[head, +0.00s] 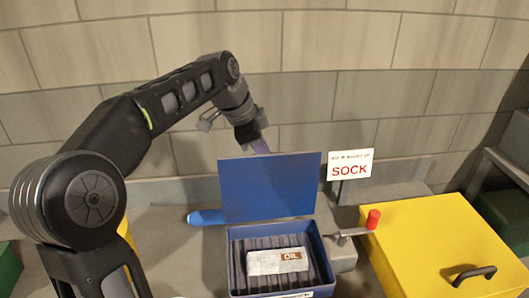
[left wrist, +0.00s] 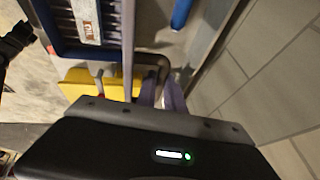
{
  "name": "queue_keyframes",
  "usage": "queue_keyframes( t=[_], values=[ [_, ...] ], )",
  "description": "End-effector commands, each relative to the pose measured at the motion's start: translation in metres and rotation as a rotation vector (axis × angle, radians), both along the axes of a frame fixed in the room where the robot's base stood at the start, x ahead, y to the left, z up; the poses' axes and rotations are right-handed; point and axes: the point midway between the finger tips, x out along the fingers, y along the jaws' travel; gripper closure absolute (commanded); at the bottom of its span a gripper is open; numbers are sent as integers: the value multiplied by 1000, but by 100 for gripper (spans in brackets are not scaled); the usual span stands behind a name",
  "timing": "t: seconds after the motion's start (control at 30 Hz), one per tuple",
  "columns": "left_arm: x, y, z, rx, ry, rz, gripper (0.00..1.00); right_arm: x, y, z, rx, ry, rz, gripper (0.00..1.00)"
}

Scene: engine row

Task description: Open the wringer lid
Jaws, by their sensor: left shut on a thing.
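The wringer (head: 237,268) is a blue box with a crank and red knob (head: 373,219) at its right side. Its blue lid (head: 265,190) stands upright along the back edge, so the box is open. Inside, a pale block marked OIL (head: 278,261) lies on dark ribs. My left gripper (head: 260,146) is behind the lid's top edge, partly hidden by it. In the left wrist view its fingers (left wrist: 162,96) are closed at a dark handle (left wrist: 160,64) beside the lid, seen edge-on (left wrist: 128,45). My right gripper is not in view.
A yellow box (head: 440,235) with a black handle stands at the right. A white SOCK sign (head: 350,164) stands behind the crank. A blue cylinder (head: 206,217) lies left of the lid. A tiled wall (head: 300,45) rises behind the bench.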

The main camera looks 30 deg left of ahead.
Motion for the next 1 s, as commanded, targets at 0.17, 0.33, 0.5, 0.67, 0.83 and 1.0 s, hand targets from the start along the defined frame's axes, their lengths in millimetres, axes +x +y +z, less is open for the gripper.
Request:
queue_keyframes(
  t=[0.17, 0.33, 0.5, 0.67, 0.83, 1.0],
  values=[
    [0, 3, -5, 1, 8, 3, 100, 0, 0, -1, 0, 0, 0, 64],
    [1, 3, -4, 1, 6, 3, 100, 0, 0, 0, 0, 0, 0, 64],
    [1, 3, -4, 1, 5, 4, 100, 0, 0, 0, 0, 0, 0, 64],
    [1, 3, -3, 0, 3, 3, 79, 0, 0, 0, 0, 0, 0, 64],
    [1, 2, -2, 0, 1, 1, 66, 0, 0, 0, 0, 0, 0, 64],
    [1, 1, -1, -1, -1, 0, 66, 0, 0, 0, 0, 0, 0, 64]
  ],
)
